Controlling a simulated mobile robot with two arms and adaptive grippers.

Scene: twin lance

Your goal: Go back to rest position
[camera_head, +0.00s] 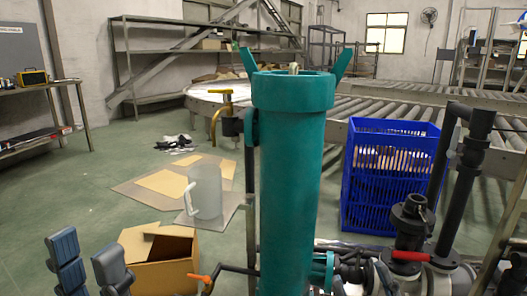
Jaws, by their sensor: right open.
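My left gripper (87,262) is at the bottom left. Its two blue-grey fingers point up and stand apart with nothing between them. My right gripper (515,272) shows only in small part at the bottom right edge, beside the dark pipework. Both are apart from the tall teal cylinder (290,180) in the middle of the view.
An open cardboard box (165,275) sits on the floor just right of my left gripper. A translucent pitcher (205,192) stands behind it on cardboard. A blue crate (385,210) stands right of the cylinder. Black pipes with a red-handled valve (408,256) crowd the lower right.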

